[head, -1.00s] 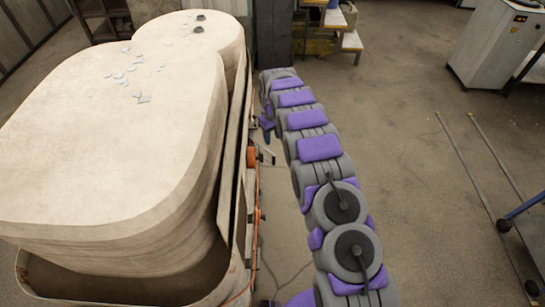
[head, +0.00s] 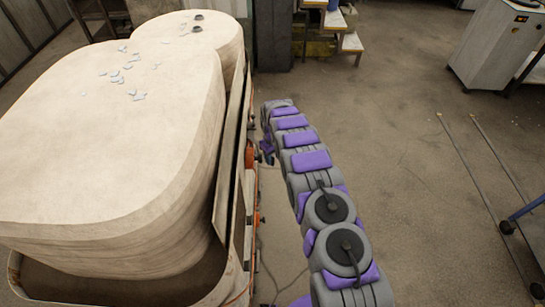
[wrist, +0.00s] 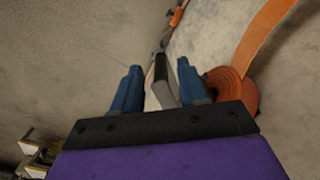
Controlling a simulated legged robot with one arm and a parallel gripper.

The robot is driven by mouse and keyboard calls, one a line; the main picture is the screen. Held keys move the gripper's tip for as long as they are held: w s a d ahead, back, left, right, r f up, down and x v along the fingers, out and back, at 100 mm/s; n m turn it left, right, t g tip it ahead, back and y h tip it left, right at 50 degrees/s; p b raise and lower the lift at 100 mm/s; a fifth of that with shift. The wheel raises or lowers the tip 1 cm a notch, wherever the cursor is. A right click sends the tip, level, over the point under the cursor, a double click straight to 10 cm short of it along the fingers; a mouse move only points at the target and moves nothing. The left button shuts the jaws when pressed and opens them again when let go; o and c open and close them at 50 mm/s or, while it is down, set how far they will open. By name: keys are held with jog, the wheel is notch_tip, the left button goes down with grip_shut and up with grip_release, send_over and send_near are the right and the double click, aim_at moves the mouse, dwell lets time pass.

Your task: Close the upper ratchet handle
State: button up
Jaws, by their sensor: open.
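In the wrist view, my gripper (wrist: 158,68) is open, with its two blue fingers apart. A dark-and-pale ratchet handle (wrist: 161,82) lies between the fingers, nearer the right one. Whether either finger touches it I cannot tell. An orange strap (wrist: 262,38) runs down from the upper right to a rolled orange part (wrist: 236,92) beside the right finger. In the head view, an upper orange ratchet part (head: 251,156) shows on the side of the big pale block (head: 110,150). My gripper (head: 267,150) is beside it, mostly hidden behind my arm.
A lower orange part (head: 257,219) hangs on the same side, with loose cables below. Blue-grey chips (head: 128,82) lie on the block. Steps (head: 345,32) and a pale cabinet (head: 497,42) stand at the back. Floor right of my arm is mostly clear, with long rods (head: 480,190).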

grip_shut()
dwell(0.5)
